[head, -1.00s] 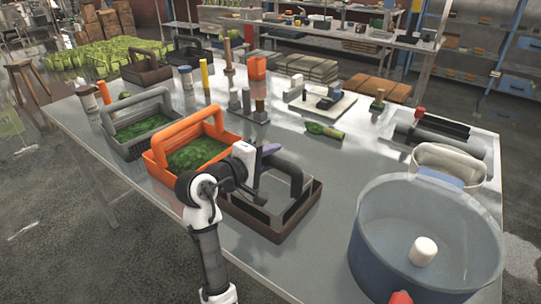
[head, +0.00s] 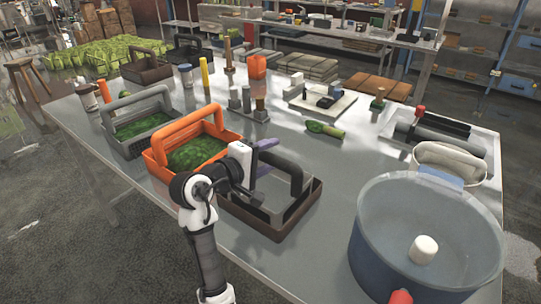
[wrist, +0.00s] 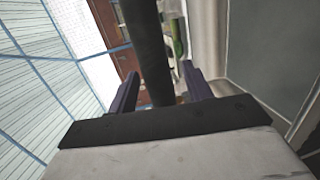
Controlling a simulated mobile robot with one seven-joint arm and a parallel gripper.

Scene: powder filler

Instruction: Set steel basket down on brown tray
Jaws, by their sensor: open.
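The steel basket (head: 295,172), with a dark arched handle, is at the brown tray (head: 301,215) near the table's front edge. Its lower part appears to be within the tray's raised walls, partly hidden by my gripper and arm. My gripper (head: 262,168) is open at the left part of the handle, with one purple finger showing behind it. In the wrist view the dark handle (wrist: 148,50) runs between the two spread fingers, with a gap visible on each side. Whether the basket's bottom is flat on the tray I cannot tell.
An orange basket (head: 158,160) with green contents stands close on the left, a grey basket (head: 122,142) behind it. A large blue pot (head: 385,255) stands at the right. Table between tray and pot is clear.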

